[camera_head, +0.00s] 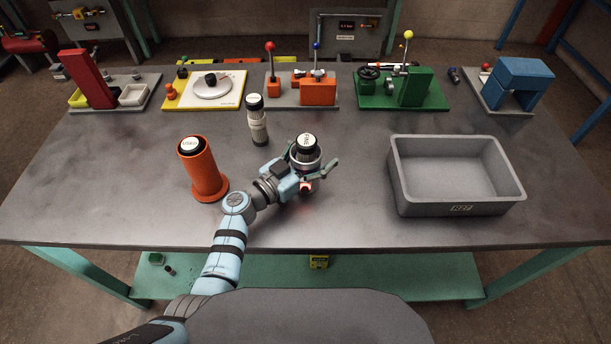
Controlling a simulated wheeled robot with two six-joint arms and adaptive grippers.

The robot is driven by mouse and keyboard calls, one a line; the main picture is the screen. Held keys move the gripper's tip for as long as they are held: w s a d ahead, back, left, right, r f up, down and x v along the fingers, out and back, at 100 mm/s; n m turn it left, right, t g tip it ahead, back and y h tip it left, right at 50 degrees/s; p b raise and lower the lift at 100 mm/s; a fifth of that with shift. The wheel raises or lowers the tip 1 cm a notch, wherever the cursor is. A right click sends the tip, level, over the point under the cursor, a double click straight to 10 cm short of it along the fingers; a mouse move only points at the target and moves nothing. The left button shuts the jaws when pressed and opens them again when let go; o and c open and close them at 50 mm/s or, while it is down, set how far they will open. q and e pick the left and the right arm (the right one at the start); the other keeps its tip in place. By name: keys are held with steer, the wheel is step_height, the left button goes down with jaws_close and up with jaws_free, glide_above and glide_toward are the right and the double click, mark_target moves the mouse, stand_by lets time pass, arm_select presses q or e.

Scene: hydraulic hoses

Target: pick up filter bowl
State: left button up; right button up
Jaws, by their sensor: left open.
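My right gripper is not in view.
An orange holder (203,172) with a black-capped item stands left of my left arm. An empty grey bin (460,207) is at right. Several coloured fixtures line the back edge. The table's front right is clear.

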arm_select(q)
steer(key=shift+r, duration=0.1)
steer(key=shift+c, duration=1.1)
steer(key=c, duration=1)
steer(key=shift+c, duration=0.2)
step_height(320, 180, up, 10)
steer(key=p, duration=0.7)
steer(key=shift+r, duration=0.15)
steer(key=shift+f, duration=0.25)
steer(key=shift+c, duration=0.2)
steer(key=f, duration=0.9)
steer(key=shift+w+f, duration=0.2)
jaws_close()
